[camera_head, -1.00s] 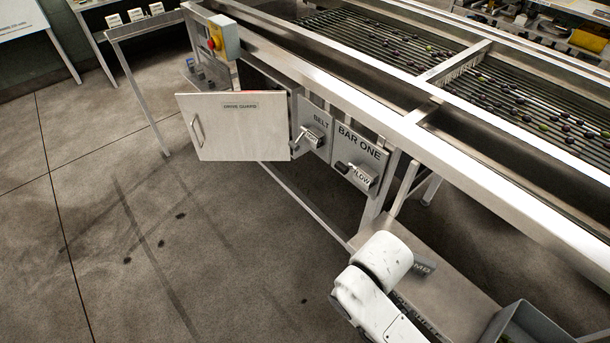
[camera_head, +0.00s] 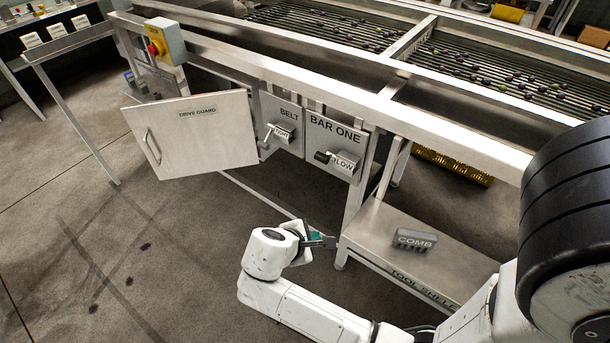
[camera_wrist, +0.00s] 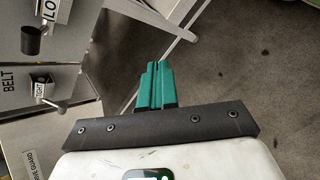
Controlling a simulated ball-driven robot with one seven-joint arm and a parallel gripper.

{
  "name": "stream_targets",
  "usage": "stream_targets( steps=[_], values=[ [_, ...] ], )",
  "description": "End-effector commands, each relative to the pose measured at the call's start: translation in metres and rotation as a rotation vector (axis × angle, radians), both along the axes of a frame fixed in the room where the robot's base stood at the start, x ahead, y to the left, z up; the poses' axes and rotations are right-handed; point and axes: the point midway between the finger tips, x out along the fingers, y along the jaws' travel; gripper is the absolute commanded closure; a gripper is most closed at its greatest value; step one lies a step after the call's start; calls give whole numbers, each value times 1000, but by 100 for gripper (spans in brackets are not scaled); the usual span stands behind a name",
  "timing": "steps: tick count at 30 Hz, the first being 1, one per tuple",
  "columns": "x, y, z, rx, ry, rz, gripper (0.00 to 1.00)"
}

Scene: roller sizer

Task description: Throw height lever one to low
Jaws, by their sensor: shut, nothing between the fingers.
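The grey BAR ONE panel (camera_head: 322,132) is on the sizer's side, right of the BELT panel. Its lever is a short handle with a dark knob (camera_head: 322,157), pointing left from a metal block (camera_head: 345,163) whose label reads LOW as far as I can make out. The dark knob also shows at the upper left of the wrist view (camera_wrist: 32,40), with part of the block's label beside it. My gripper (camera_head: 328,241) is below the panel, apart from the lever. Its green fingers (camera_wrist: 155,84) are together and empty in the wrist view.
The BELT panel (camera_head: 281,122) has its own lever and a TIGHT label. The DRIVE GUARD door (camera_head: 195,137) stands out to the left. A tool shelf (camera_head: 379,230) holding a grey COMB (camera_head: 414,240) lies right of my gripper. Open floor lies to the left.

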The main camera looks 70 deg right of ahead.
Motion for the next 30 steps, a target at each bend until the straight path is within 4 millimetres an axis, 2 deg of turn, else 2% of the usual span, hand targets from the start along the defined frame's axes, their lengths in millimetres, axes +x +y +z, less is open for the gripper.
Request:
stream_targets(
  steps=[1,5,10,15,22,30],
  values=[
    [7,-7,-8,-44,54,32,100],
    [30,-27,-8,-191,260,146,100],
    [67,-46,5,-389,603,282,100],
    [90,-50,18,-491,811,343,100],
    [91,-63,22,-509,859,350,100],
    [78,-111,18,-507,858,348,100]
  ],
)
